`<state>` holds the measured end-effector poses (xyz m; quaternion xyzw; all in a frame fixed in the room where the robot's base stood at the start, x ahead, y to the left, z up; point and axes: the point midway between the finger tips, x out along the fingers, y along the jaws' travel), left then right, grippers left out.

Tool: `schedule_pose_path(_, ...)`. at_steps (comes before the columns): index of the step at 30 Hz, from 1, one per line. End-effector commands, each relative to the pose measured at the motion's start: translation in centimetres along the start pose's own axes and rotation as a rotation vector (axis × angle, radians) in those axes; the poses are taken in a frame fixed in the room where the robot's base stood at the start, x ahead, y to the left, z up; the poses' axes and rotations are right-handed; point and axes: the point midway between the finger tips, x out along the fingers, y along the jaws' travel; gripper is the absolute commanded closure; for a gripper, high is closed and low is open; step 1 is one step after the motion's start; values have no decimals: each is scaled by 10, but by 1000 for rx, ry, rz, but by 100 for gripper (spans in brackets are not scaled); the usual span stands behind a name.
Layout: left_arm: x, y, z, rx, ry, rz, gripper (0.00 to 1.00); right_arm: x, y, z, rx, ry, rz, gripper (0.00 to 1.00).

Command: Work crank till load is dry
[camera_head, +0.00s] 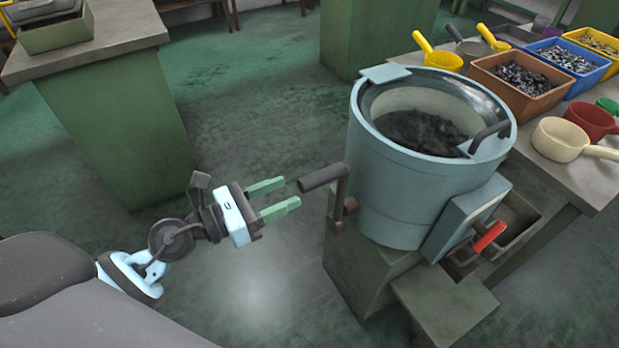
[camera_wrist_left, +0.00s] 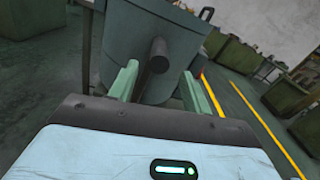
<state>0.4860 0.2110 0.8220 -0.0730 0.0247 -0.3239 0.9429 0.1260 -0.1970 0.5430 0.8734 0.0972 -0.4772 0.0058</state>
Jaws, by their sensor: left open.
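A light blue drum machine (camera_head: 405,190) stands right of centre in the head view, its open top showing a dark load (camera_head: 422,132) inside. A crank with a dark cylindrical handle (camera_head: 321,178) sticks out from the drum's left side. My left gripper (camera_head: 286,194) is open, its two green fingers pointing at the handle's end with a small gap. In the left wrist view the handle (camera_wrist_left: 156,57) shows between and beyond the open fingers (camera_wrist_left: 156,85), and the drum (camera_wrist_left: 120,40) fills the space behind. My right gripper is not in view.
A red-handled lever (camera_head: 489,236) is on the drum's front box. A table at right holds bins of small parts (camera_head: 518,80), yellow scoops (camera_head: 437,55) and pans (camera_head: 560,139). A green cabinet (camera_head: 118,135) stands at left. The floor (camera_head: 255,120) between is clear.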

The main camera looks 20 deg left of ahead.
Motion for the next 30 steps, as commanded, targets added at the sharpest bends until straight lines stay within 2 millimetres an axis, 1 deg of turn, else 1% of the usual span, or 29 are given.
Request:
schedule_pose_path(2,12,0,3,0,-5,0,51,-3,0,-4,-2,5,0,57)
schedule_pose_path(6,34,0,3,-2,-5,0,51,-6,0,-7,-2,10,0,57)
schedule_pose_path(12,58,0,2,-3,-3,0,51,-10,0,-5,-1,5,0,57)
schedule_pose_path(17,68,0,1,-2,0,-1,51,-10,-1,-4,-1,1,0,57)
schedule_pose_path(25,69,0,0,-2,1,-1,51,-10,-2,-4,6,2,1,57)
schedule_pose_path(26,69,0,0,-2,1,-1,53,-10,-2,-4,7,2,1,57)
schedule_pose_path(30,69,0,0,-2,1,-1,71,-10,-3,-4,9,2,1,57)
